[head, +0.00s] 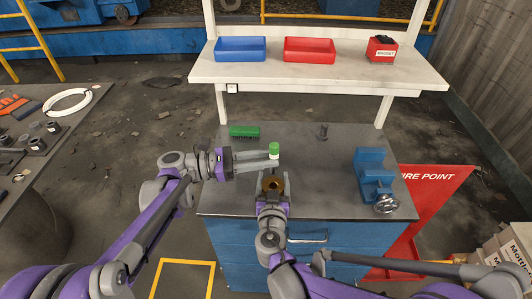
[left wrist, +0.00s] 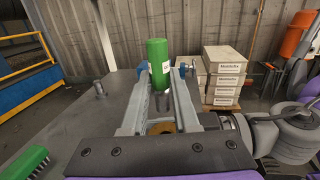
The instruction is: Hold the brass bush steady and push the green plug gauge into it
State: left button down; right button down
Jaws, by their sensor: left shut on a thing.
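The green plug gauge (head: 274,147) is upright, its green handle on top and a pale band below. My left gripper (head: 273,158) comes in from the left and is shut on it. The brass bush (head: 273,183) sits just below and nearer, between the fingers of my right gripper (head: 273,179), which appear closed on its sides. The gauge is above the bush and looks apart from it; exact alignment is unclear. In the left wrist view, the green handle (left wrist: 158,62) rises between my left fingertips (left wrist: 161,75), and part of the brass bush (left wrist: 161,128) shows below the fingers.
A green brush (head: 244,131) lies at the back left of the grey bench top (head: 330,165). A small grey fitting (head: 323,132) stands at the back. A blue vise (head: 372,175) is at the right. A white shelf (head: 330,70) with bins is above the back.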

pick_arm(q)
send_over(265, 186)
jog(key=shift+d+f, duration=0.1)
jog(key=shift+f, duration=2)
jog(key=shift+f, duration=2.25)
jog(key=c, duration=0.6)
grip_release()
jog(key=a, duration=0.4)
jog(key=s+a, duration=0.1)
jog(key=a, duration=0.3)
jog(key=s+a, duration=0.1)
jog(key=a, duration=0.3)
jog(key=shift+f, duration=0.2)
pick_arm(e)
grip_release()
